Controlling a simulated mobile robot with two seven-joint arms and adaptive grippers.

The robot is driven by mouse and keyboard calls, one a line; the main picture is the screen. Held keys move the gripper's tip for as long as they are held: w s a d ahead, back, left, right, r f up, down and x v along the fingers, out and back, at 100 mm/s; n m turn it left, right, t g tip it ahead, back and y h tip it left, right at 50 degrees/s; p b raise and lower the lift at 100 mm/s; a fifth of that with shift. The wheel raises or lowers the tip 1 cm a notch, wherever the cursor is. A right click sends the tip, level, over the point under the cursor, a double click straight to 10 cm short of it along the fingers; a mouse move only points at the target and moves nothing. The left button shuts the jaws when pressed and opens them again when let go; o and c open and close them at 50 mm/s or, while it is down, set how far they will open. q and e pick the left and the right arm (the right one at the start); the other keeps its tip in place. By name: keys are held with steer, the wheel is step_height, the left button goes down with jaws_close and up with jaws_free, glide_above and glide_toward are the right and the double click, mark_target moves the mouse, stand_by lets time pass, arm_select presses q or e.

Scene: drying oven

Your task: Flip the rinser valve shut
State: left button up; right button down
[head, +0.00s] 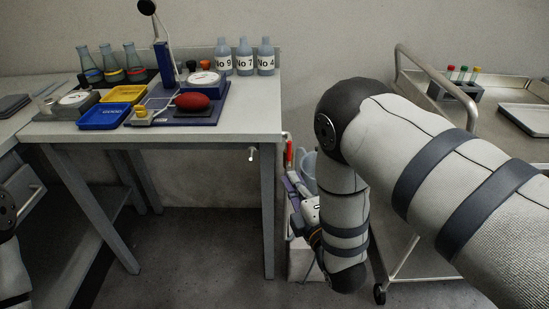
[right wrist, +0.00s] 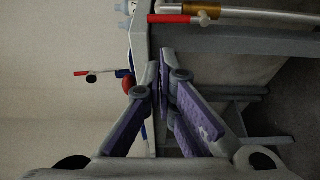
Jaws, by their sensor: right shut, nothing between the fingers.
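The rinser valve shows a red lever (head: 289,150) just past the right edge of the table. In the right wrist view, which is turned sideways, the red lever (right wrist: 178,18) lies roughly in line with a grey pipe (right wrist: 275,17), beside a brass-coloured body (right wrist: 203,9). My right gripper (head: 291,181) is below the lever in the head view. Its purple-padded fingers are shut and empty, with the tips (right wrist: 162,58) apart from the lever in the right wrist view. My left arm shows only at the left edge; its gripper is out of view.
The table (head: 240,128) holds blue (head: 104,117) and yellow (head: 124,94) trays, flasks, a red oval object (head: 193,101) and numbered bottles (head: 244,62). A metal cart (head: 470,95) stands at right. A pale container (head: 308,168) is behind my right gripper. Open floor lies in front.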

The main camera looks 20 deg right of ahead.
mark_target(289, 155)
arm_select(q)
steer(key=shift+d, duration=0.1)
arm_select(e)
steer(key=shift+d+f, duration=0.1)
steer(key=shift+f, duration=0.05)
arm_select(q)
steer(key=shift+s+f+g+b, duration=0.4)
steer(key=shift+s+f+b, duration=0.2)
steer(key=shift+s+f, duration=0.2)
arm_select(e)
steer(key=w, duration=1)
steer(key=shift+a, duration=0.35)
